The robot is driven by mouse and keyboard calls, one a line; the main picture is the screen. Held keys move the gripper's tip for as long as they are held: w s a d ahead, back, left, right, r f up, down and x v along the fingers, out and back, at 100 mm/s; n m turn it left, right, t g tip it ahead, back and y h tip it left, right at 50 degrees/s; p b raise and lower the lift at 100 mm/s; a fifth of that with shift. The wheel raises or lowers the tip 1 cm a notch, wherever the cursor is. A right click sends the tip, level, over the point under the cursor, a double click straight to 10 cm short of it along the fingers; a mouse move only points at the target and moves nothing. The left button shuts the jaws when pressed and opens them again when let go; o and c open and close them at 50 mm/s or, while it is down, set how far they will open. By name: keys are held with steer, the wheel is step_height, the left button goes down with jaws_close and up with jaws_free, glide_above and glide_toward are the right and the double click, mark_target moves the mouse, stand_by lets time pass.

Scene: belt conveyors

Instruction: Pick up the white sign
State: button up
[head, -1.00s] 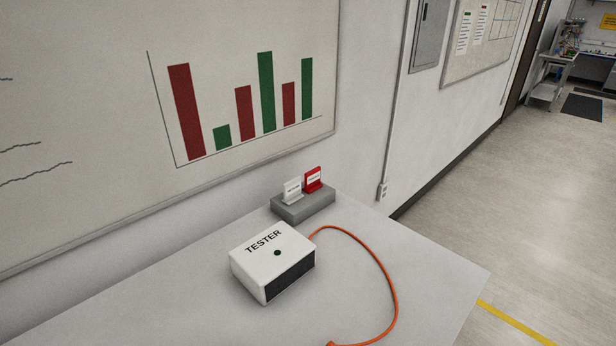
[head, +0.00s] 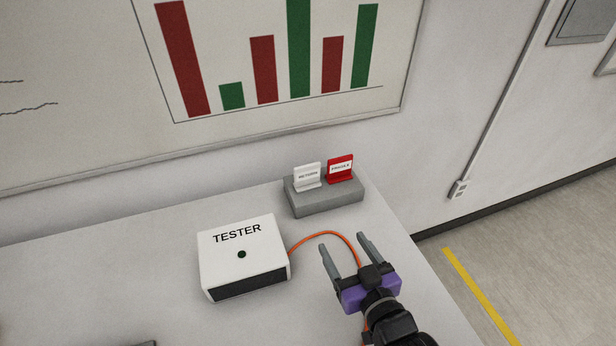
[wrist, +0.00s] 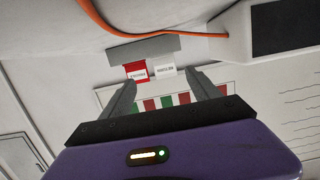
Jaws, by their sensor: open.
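The white sign (head: 307,176) stands upright in a grey block (head: 325,203) near the back of the table, just left of a red sign (head: 341,168). In the wrist view the white sign (wrist: 165,71) shows beyond the fingertips, to the right of the red sign (wrist: 136,71). My gripper (head: 344,247) is open and empty, in front of the grey block and apart from both signs. In the wrist view my gripper (wrist: 160,80) has its two fingers spread, with both signs showing between them.
A white tester box (head: 243,256) sits left of my gripper. An orange cable (head: 330,234) runs from it across the table, passing behind the fingers. A whiteboard (head: 130,165) hangs on the wall behind. The table's right edge is close to my gripper.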

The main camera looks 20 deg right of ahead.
mark_target(308, 171)
steer(key=w+r, duration=0.1)
steer(key=w, duration=0.5)
steer(key=w+r+g, duration=0.1)
steer(key=w, duration=0.5)
steer(key=w+r+g, duration=0.1)
steer(key=w, duration=0.5)
steer(key=shift+w+a+r, duration=0.2)
steer(key=shift+w+r, duration=0.05)
steer(key=shift+r, duration=0.15)
steer(key=shift+p+x, duration=0.55)
steer(key=shift+x, duration=1.35)
steer(key=shift+p+x, duration=0.3)
steer(key=shift+x, duration=1.8)
steer(key=c, duration=1)
steer(key=shift+r, duration=0.1)
